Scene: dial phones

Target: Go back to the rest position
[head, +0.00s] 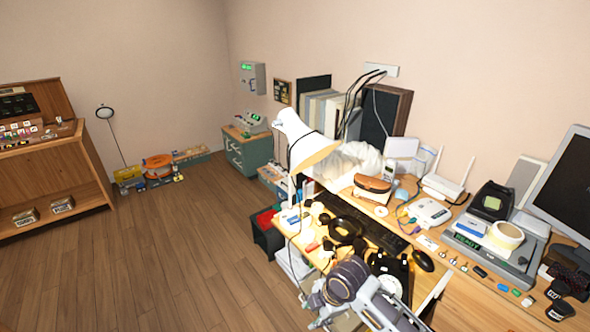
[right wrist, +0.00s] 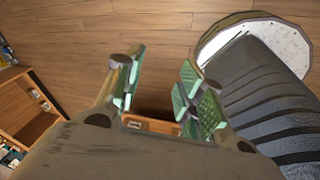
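My right gripper (right wrist: 163,85) shows in the right wrist view with its green-padded fingers apart. Nothing is held between the pads, and the wooden floor shows through the gap. In the head view my right arm comes in at the bottom centre, in front of the desk. Its fingers are small and hard to make out there. A black dial phone (head: 388,266) sits on the desk close behind my right arm, partly hidden by it. My left gripper is not in view.
The crowded desk (head: 462,304) fills the right side, with a white lamp (head: 304,148), a black keyboard (head: 362,222), a router (head: 442,186) and a monitor (head: 566,185). A wooden shelf (head: 92,172) stands at the left. The floor (head: 170,255) between is clear.

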